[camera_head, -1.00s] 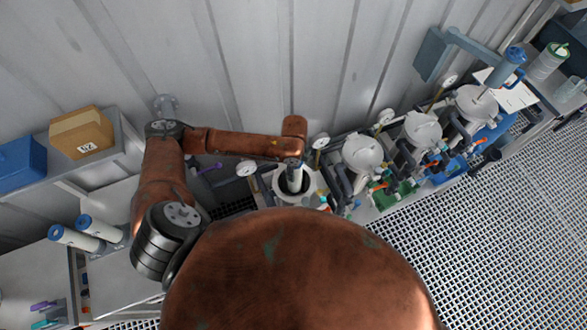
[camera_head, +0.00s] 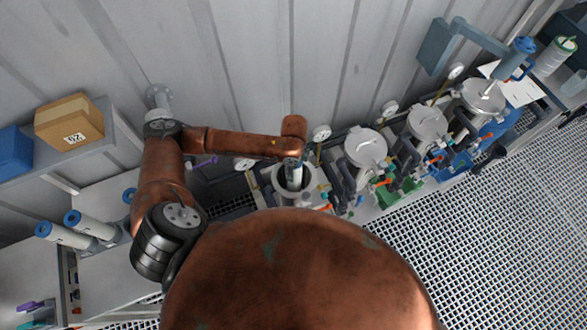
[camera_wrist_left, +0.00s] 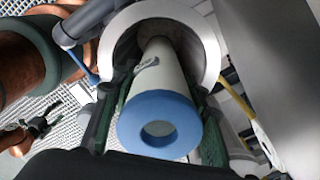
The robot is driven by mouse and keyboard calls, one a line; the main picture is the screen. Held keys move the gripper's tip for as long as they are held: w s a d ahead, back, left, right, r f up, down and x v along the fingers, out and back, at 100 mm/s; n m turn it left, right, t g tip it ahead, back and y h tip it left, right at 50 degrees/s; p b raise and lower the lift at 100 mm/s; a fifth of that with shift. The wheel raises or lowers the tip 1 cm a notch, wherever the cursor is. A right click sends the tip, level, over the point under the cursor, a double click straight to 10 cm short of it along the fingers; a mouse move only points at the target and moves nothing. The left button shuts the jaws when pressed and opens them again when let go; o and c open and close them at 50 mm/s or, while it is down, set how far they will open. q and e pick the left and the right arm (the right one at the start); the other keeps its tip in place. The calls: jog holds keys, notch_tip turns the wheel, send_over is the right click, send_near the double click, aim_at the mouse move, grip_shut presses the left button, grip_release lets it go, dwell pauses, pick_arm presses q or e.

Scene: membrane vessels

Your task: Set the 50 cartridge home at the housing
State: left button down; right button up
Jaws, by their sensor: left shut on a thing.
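In the left wrist view a white cartridge (camera_wrist_left: 160,78) with a blue end cap (camera_wrist_left: 159,128) stands partly inside the round pale rim of the open housing (camera_wrist_left: 207,50). The cap end points toward the camera. A mark on its side is too small to read. My left gripper (camera_wrist_left: 155,112) is shut on the cartridge near the cap, with dark green fingers on both sides. In the head view the left gripper (camera_head: 292,163) is above the open housing (camera_head: 310,187), with the cartridge (camera_head: 294,177) below it. A dark claw, apparently my right gripper (camera_wrist_left: 38,128), shows small and low in the wrist view.
Several lidded housings (camera_head: 366,147) stand in a row to the right, with gauges and coloured handles. Other blue-capped cartridges (camera_head: 95,226) lie at the left. A cardboard box (camera_head: 68,120) sits on the left shelf. A ribbed wall is close behind; grated floor lies at the right.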

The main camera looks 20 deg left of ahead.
aim_at(294, 185)
pick_arm(q)
jog(key=shift+f+b, duration=2.7)
jog(key=shift+f, duration=4.3)
jog(key=shift+s+f+p, duration=0.1)
jog(key=shift+f+p, duration=0.15)
jog(key=shift+p, duration=0.05)
jog(key=c, duration=1)
grip_release()
jog(key=shift+c, duration=0.2)
